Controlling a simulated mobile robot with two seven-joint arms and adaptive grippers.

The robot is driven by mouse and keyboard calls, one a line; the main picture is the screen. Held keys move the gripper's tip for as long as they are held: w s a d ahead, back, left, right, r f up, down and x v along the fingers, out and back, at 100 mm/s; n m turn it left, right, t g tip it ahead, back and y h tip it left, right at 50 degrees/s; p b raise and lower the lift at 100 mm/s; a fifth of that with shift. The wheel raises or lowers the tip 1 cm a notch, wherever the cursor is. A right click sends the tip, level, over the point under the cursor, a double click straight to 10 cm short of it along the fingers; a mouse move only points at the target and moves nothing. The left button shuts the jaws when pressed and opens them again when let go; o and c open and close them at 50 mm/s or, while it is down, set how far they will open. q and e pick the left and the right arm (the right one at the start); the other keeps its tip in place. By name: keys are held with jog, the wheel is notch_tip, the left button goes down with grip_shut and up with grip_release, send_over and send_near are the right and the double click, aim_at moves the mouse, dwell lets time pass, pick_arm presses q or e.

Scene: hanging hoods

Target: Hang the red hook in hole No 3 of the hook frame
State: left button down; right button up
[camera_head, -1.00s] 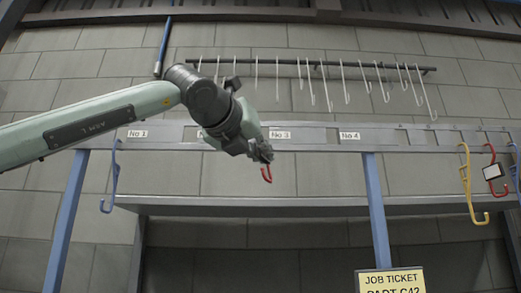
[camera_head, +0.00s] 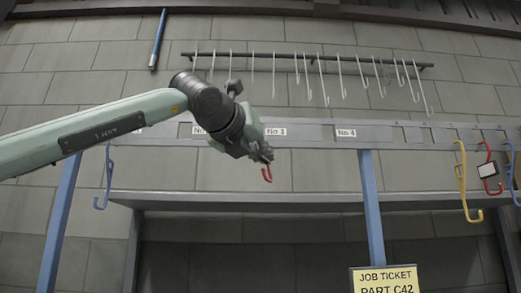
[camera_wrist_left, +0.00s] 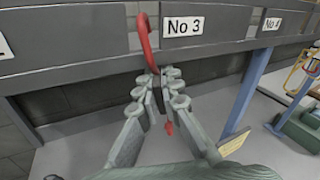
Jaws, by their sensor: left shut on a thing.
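My left gripper (camera_head: 262,155) is in front of the hook frame (camera_head: 400,135), just below the No 3 label (camera_head: 275,131). It is shut on the red hook, whose lower curl (camera_head: 267,174) hangs below the fingers in the head view. In the left wrist view the fingers (camera_wrist_left: 160,92) close around the hook's shank. The red upper bend (camera_wrist_left: 143,35) rises in front of the frame's rail, just left of the No 3 label (camera_wrist_left: 184,25). I cannot tell whether its tip is inside the hole. My right gripper is out of view.
A blue hook (camera_head: 103,180) hangs at the frame's left. A yellow hook (camera_head: 462,185) and another red hook with a tag (camera_head: 487,168) hang at the right. Pale hooks hang from a dark bar (camera_head: 300,57) behind. A job ticket (camera_head: 386,280) is at the bottom.

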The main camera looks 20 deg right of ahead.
pick_arm(q)
jog(key=shift+w+d, duration=0.15)
jog(key=shift+w, duration=0.05)
jog(key=shift+f+b, duration=1.35)
jog(key=shift+b, duration=0.3)
dwell(0.3)
jog(key=c, duration=1.6)
grip_release()
